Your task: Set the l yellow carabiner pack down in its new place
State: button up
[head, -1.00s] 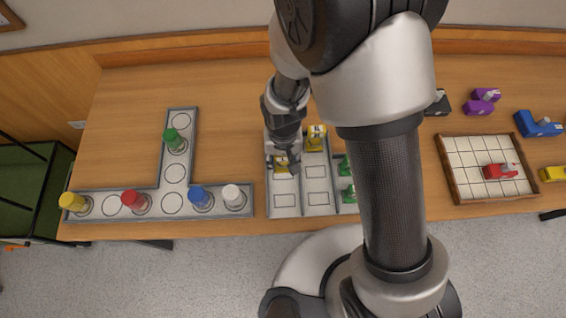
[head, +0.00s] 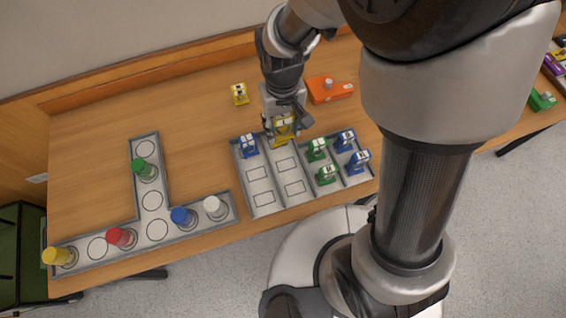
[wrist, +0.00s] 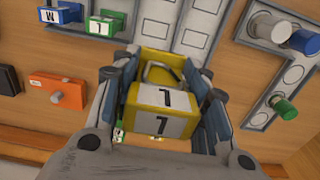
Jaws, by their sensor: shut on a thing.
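My gripper (head: 283,124) is shut on a yellow carabiner pack (head: 282,132) at the back end of the grey tray's (head: 240,175) second column. In the wrist view the pack (wrist: 160,108), marked L, sits between the fingers with a grey carabiner showing. Whether its base touches the tray is hidden. In the tray a blue pack (head: 248,146) stands at the back of the left column. Green packs (head: 317,149) (head: 326,174) stand in the third column and blue packs (head: 345,140) (head: 357,161) in the right column. Front slots of the left two columns are empty.
Another yellow pack (head: 239,94) and an orange item (head: 328,89) are on the table behind the tray. A T-shaped grey tray (head: 180,235) with several capped bottles, the white one (head: 215,207) nearest, lies to the left. The table between the trays is narrow.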

jog(key=b, duration=0.5)
send_over(286, 165)
notch_tip(286, 165, down, 16)
jog(key=shift+r, duration=0.25)
jog(key=shift+w+f+b, duration=0.1)
jog(key=shift+f+b, duration=0.7)
jog(key=shift+f, duration=1.45)
jog(key=shift+f, duration=0.25)
jog(key=o, duration=0.9)
jog(key=shift+r, duration=0.1)
jog(key=shift+c, duration=0.2)
notch_tip(286, 165, up, 13)
jog(key=p, duration=0.4)
jog(key=shift+f, duration=0.2)
